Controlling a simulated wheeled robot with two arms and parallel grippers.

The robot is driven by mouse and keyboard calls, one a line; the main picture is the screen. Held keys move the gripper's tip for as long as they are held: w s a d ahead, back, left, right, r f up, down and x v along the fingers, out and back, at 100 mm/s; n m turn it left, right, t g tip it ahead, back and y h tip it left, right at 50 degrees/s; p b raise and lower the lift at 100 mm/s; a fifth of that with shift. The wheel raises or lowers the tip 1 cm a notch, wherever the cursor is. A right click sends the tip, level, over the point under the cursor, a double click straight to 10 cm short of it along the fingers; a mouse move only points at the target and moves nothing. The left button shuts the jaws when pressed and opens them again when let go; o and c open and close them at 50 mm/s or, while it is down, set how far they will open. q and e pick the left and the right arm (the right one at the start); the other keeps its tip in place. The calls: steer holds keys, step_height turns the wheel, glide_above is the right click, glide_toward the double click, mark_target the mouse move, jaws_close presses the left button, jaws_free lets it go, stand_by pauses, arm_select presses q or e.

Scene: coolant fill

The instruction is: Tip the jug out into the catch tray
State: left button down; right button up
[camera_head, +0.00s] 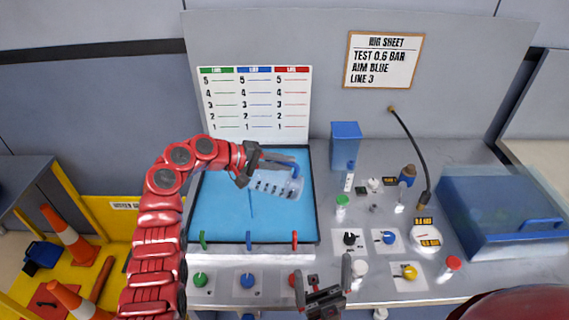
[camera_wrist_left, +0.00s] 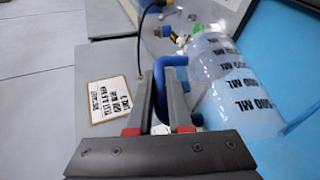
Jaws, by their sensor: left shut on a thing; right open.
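The jug (camera_head: 275,185) is clear, with dark volume marks and a blue handle. It is tilted over the blue catch tray (camera_head: 215,218), which has a dark rim. My left gripper (camera_head: 262,161) is shut on the jug's handle. In the left wrist view, its fingers (camera_wrist_left: 161,95) close around the blue handle (camera_wrist_left: 172,66), beside the marked jug wall (camera_wrist_left: 238,85). A thin darker line shows in the tray below the jug; I cannot tell if it is liquid. How much the jug holds is unclear. My right gripper (camera_head: 323,285) is open and empty at the front edge.
A chart board (camera_head: 255,103) stands behind the tray. Green, blue and red levers line the tray's front. To the right are a blue box (camera_head: 346,143), knobs, small bottles, a round gauge (camera_head: 430,238), a black hose (camera_head: 408,140) and a blue lidded case (camera_head: 505,215).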

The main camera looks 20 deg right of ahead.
arm_select(q)
steer(key=shift+w+a+r+n+h+b, duration=0.3)
steer(key=shift+a+r+h+b, duration=0.2)
steer(key=shift+a+h, duration=0.3)
steer(key=shift+a+r, duration=0.1)
steer(key=shift+r, duration=0.15)
steer(key=shift+a, duration=0.1)
steer(key=shift+w+a+r+h+b, duration=0.25)
steer(key=shift+a+h+b, duration=0.2)
steer(key=shift+h+b, duration=0.2)
steer(key=shift+w+a+r+n+h+b, duration=0.1)
steer(key=shift+a+r+n+h+b, duration=0.15)
steer(key=shift+a+r+n+b, duration=0.1)
stand_by(1.6)
